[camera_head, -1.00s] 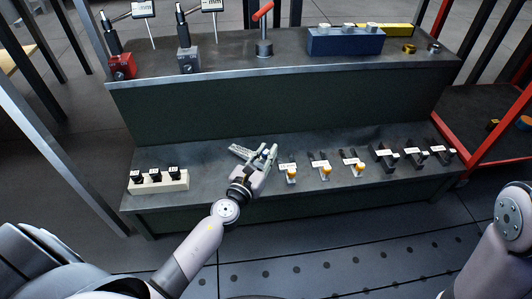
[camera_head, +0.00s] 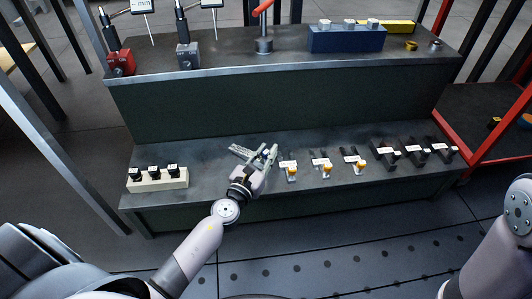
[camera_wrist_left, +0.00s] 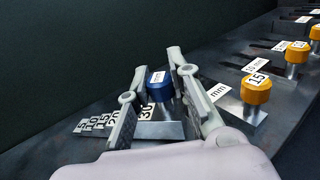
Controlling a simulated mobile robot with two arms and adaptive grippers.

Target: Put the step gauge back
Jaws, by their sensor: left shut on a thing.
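The step gauge (camera_head: 240,151) is a grey stepped piece at the middle of the lower shelf. In the left wrist view its steps (camera_wrist_left: 98,122) carry white number labels, with 5 to 20 and 30 readable, and a blue knob (camera_wrist_left: 158,92) stands on it. My left gripper (camera_head: 268,153) is at its right end in the head view. Its two fingers (camera_wrist_left: 152,98) are shut on the blue knob, and they hide part of the gauge. I cannot tell whether the gauge rests on the shelf or hangs just above it. My right gripper is out of view.
Several yellow-knobbed gauges (camera_head: 326,169) stand right of my left gripper, with black ones (camera_head: 415,154) further right. A cream block (camera_head: 158,179) with black pieces is at the left. The upper level holds a blue block (camera_head: 345,42) and dial stands (camera_head: 187,55). Bare shelf lies left of the gauge.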

